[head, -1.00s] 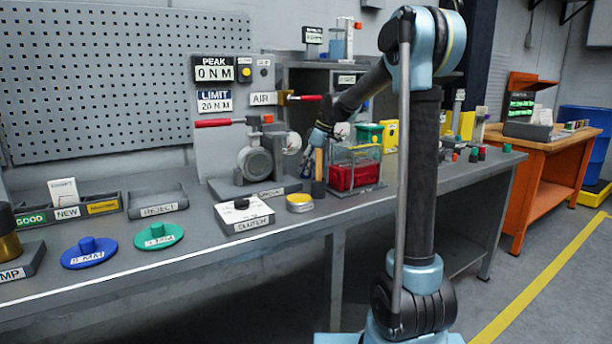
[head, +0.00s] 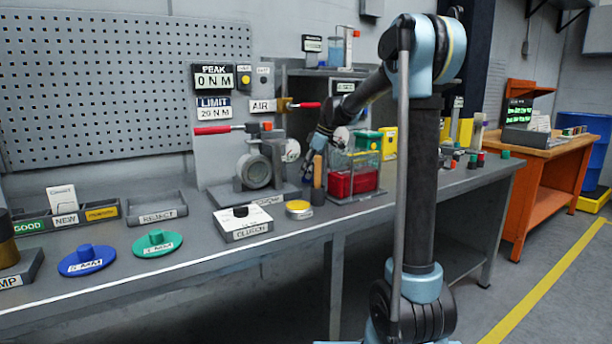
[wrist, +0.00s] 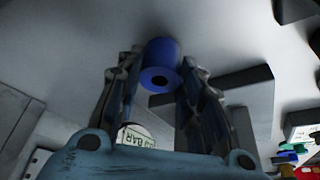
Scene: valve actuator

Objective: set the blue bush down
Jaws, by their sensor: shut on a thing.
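In the wrist view the blue bush (wrist: 160,72) is a short blue cylinder with a dark hole in its near end. It sits between the fingertips of my gripper (wrist: 161,62), which is shut on it. In the head view my gripper (head: 317,142) is in front of the valve rig, beside the clear box with red contents; the bush cannot be made out there. A blue disc (head: 87,261) with a raised knob and an MM label lies at the front left of the bench (head: 190,262).
A green disc (head: 157,243) lies right of the blue one. The valve rig (head: 258,166), clutch box (head: 243,223), yellow tin (head: 298,208), wooden-handled tool (head: 318,180) and clear box (head: 352,182) crowd the middle. A reject tray (head: 157,207) stands at the back left.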

